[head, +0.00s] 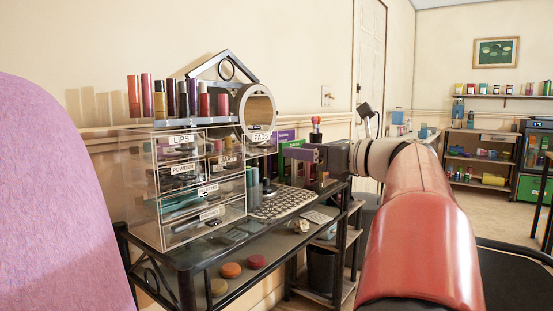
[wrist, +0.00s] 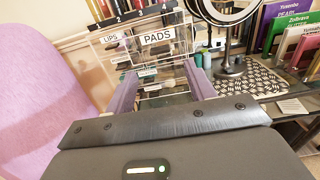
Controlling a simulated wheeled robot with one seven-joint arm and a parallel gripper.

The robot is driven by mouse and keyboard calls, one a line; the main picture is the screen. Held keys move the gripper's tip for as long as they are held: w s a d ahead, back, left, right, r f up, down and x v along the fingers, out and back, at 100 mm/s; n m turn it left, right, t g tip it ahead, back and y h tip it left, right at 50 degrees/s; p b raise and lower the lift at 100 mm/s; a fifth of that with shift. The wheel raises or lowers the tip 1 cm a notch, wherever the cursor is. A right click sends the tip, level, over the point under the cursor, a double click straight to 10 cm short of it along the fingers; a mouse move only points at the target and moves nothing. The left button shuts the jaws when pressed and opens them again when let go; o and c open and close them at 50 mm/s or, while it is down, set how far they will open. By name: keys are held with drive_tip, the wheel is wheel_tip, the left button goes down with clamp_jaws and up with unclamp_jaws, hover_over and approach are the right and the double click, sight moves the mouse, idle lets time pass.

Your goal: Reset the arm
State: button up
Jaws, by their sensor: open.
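My arm (head: 418,220) is red with a pale wrist and reaches forward over the right side of the desk. My gripper (head: 290,154) points left, toward the clear drawer organizer (head: 205,213), above the desk top. In the wrist view my gripper (wrist: 160,82) shows two purple fingers spread apart with nothing between them. The organizer's labelled drawers show beyond the fingers, with the PADS label (wrist: 157,37) straight ahead. I cannot tell the exact gap between the fingertips and the organizer.
Upright books (wrist: 287,20) stand at the right in the wrist view. A purple chair (head: 55,200) fills the left. The dark desk (head: 215,258) has a lower shelf.

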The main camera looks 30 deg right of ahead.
drive_tip(key=s+a+f+n+g+p, duration=0.35)
drive_tip(key=a+f+n+g, duration=0.45)
drive_tip(key=a+f+n, duration=0.9)
drive_tip(key=s+a+f+n+g+h, duration=0.1)
drive_tip(key=s+a+f+n+h, duration=0.2)
drive_tip(key=s+f+n, duration=0.3)
drive_tip(key=s+a+f+n+g+h+p, duration=0.1)
drive_tip(key=s+a+f+n+g+h, duration=0.1)
drive_tip(key=s+f+n, duration=0.5)
drive_tip(key=shift+a+n+h, duration=0.6)
drive_tip(key=shift+a+n, duration=0.4)
drive_tip(key=shift+a, duration=0.25)
drive_tip(key=shift+r, duration=0.1)
